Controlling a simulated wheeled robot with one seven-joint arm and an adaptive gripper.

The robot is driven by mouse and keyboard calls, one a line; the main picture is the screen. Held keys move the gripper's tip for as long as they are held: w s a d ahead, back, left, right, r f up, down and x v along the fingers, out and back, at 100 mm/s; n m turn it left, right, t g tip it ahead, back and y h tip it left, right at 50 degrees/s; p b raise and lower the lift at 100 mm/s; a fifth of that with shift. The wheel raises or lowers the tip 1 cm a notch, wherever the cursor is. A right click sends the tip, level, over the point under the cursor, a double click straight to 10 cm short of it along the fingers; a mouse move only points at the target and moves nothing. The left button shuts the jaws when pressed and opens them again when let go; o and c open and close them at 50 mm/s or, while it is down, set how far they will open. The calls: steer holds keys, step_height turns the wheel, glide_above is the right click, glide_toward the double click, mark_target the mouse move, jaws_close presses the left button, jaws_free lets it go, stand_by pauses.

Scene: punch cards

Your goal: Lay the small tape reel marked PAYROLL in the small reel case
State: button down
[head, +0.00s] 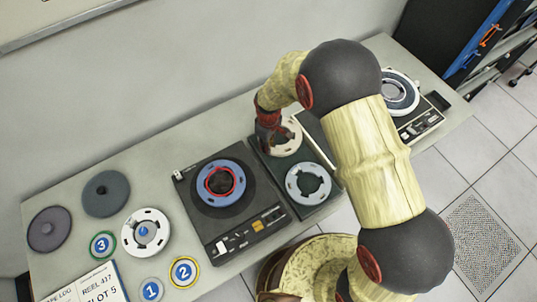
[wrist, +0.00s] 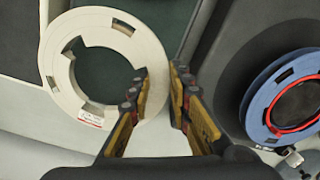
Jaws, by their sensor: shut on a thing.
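A cream tape reel (head: 287,139) is at the back part of a dark green case (head: 265,162), between two tape machines. In the wrist view the cream reel (wrist: 62,72) has a small white label with red print, too small to read. My gripper (wrist: 158,80) is shut on its rim, one finger inside the centre opening and one outside. The case's dark green floor (wrist: 103,68) shows through the opening. I cannot tell whether the reel touches the floor. In the head view my gripper (head: 268,128) is partly hidden. A grey reel (head: 308,184) lies in the case's front part.
A tape machine (head: 240,236) with a blue reel (head: 220,183) stands left of the case. Another machine (head: 425,122) with a reel is at right, partly behind my arm. At left lie a white reel (head: 146,232), dark discs (head: 106,193), numbered rings (head: 184,271) and a printed card (head: 96,287).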

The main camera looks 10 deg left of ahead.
steer(key=shift+r+p, duration=1.95)
steer(key=shift+r, duration=1.6)
steer(key=shift+f, duration=0.1)
